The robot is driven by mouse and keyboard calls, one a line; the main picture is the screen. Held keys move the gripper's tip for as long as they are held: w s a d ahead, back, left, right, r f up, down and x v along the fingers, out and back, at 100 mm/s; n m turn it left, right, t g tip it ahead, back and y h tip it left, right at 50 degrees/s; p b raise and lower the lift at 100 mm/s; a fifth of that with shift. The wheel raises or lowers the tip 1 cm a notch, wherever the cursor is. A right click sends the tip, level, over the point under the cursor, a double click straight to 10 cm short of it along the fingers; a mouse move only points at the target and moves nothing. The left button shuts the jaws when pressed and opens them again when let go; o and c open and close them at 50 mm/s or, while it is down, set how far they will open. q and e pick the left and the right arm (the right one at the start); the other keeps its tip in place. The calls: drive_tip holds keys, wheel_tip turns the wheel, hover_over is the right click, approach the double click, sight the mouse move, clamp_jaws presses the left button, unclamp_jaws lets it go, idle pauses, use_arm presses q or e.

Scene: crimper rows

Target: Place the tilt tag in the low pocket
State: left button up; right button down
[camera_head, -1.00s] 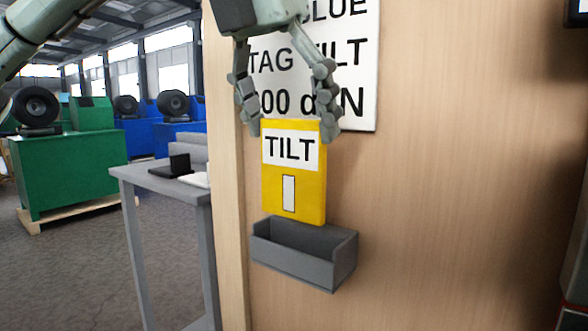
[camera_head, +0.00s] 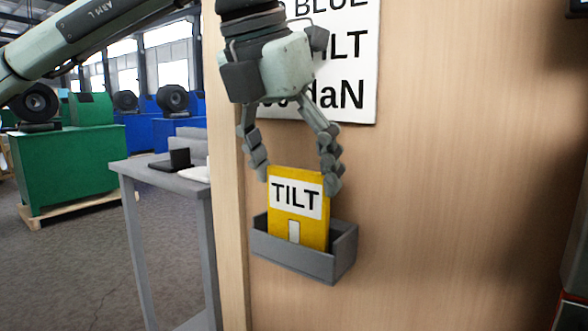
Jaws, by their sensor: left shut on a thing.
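The yellow tilt tag (camera_head: 314,232), with a white label reading TILT, stands upright with its lower part inside the grey low pocket (camera_head: 300,261) on the wooden panel. The pocket's front wall hides the tag's bottom edge, so I cannot tell whether it touches the pocket floor. My left gripper (camera_head: 297,178) comes from above and is shut on the tag, with one finger at each side of its top edge. My right gripper is not in view.
A white printed sign (camera_head: 352,80) is on the panel behind my left gripper. A grey table (camera_head: 165,180) with a black item stands to the left, beyond the panel edge. Green machinery (camera_head: 72,160) stands farther back. The panel right of the pocket is clear.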

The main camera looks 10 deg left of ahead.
use_arm(q)
drive_tip(key=shift+f, duration=0.15)
drive_tip(key=o, duration=1.1)
drive_tip(key=shift+o, duration=0.2)
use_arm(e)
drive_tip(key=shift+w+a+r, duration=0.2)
use_arm(q)
drive_tip(key=shift+r, duration=0.35)
drive_tip(key=v, duration=1.1)
drive_tip(key=shift+s+r+p, duration=0.2)
drive_tip(key=shift+r+p, duration=0.15)
drive_tip(key=shift+p, duration=0.1)
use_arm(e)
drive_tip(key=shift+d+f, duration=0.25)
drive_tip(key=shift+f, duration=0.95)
